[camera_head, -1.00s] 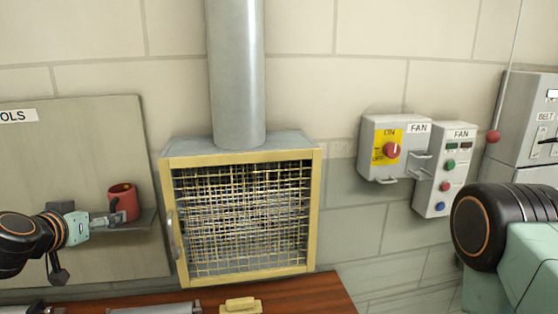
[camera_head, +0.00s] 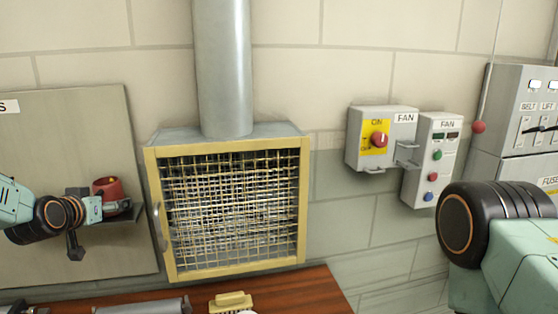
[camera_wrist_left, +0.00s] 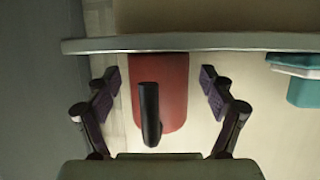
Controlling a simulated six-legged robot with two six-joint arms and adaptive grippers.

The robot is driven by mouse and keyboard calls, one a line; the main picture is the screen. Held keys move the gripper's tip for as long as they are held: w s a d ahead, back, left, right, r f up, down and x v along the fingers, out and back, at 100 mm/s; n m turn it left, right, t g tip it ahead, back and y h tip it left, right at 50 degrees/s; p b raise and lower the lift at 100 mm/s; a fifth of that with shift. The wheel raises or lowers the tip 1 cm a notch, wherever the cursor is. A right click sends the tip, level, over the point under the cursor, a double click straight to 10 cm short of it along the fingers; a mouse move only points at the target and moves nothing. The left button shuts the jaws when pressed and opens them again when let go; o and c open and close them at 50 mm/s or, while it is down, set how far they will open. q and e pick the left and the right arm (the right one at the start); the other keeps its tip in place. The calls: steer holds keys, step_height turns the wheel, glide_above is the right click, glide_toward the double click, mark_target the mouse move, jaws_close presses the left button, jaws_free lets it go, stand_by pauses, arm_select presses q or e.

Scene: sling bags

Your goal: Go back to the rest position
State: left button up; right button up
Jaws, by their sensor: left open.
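The red mug (camera_head: 105,187) stands on a small shelf (camera_head: 125,212) on the tool board at the left of the head view. In the left wrist view the red mug (camera_wrist_left: 174,85) shows between my fingers, with a dark handle facing the camera. My left gripper (camera_head: 96,208) is in front of the mug in the head view, its fingertips hard to make out there. In the left wrist view my left gripper (camera_wrist_left: 160,88) is open, with one finger on each side of the mug and apart from it. My right arm shows at the right edge; its gripper is out of view.
A yellow-framed mesh cabinet (camera_head: 152,212) with a metal duct (camera_head: 223,70) stands right of the board. Fan switch boxes (camera_head: 381,139) hang on the wall. A wooden bench (camera_head: 295,291) below holds a yellow-handled brush (camera_head: 231,301). A teal object (camera_wrist_left: 304,91) is beside the mug.

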arm_select(q)
steer(key=shift+w+f, duration=0.1)
steer(key=shift+w, duration=0.15)
